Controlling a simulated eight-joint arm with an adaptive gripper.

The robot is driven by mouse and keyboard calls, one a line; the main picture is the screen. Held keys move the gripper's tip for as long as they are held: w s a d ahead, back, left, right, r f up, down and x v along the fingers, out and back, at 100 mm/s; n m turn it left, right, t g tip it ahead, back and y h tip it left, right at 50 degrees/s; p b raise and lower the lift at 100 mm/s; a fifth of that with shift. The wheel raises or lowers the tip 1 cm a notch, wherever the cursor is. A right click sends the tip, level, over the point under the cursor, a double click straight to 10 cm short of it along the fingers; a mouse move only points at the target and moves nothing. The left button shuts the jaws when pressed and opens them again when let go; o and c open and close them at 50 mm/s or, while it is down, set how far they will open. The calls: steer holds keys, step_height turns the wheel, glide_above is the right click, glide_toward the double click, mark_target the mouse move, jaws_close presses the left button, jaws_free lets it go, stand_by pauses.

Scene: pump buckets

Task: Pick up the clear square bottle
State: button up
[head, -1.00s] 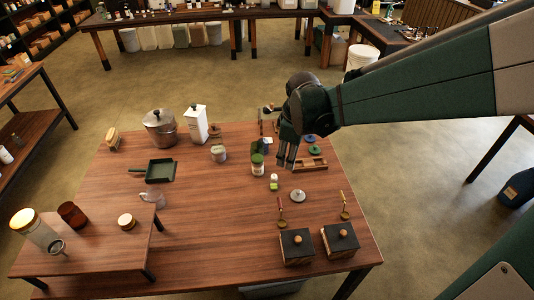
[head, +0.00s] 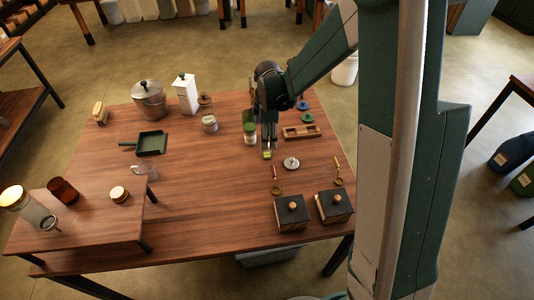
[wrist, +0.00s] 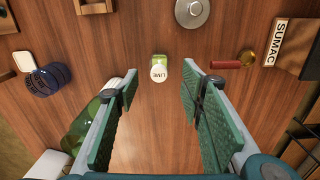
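A small squarish bottle (wrist: 159,70) with a pale round cap reading LIME and green at its sides stands upright on the table in the wrist view. It is the best match for the clear square bottle; its clear walls are hard to make out. In the head view this bottle (head: 267,155) shows just below my fingertips. My gripper (head: 268,146) points down over the table. In the wrist view my gripper (wrist: 158,96) is open and empty, its green pads either side of the bottle's line and apart from it.
A larger green jar (head: 250,134) stands close left of my gripper; it shows beside the left finger in the wrist view (wrist: 84,134). A round metal lid (head: 291,163) lies to the right. A wooden tray (head: 301,132) is behind. Black-topped boxes (head: 292,212) stand in front.

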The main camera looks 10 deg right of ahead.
steer(key=shift+w+a+f, duration=0.1)
steer(key=shift+w+f, duration=0.05)
steer(key=shift+f, duration=0.45)
steer(key=shift+f, duration=1.3)
steer(key=shift+f+b, duration=0.65)
steer(key=shift+f, duration=1.95)
steer(key=shift+c, duration=0.2)
steer(key=c, duration=0.9)
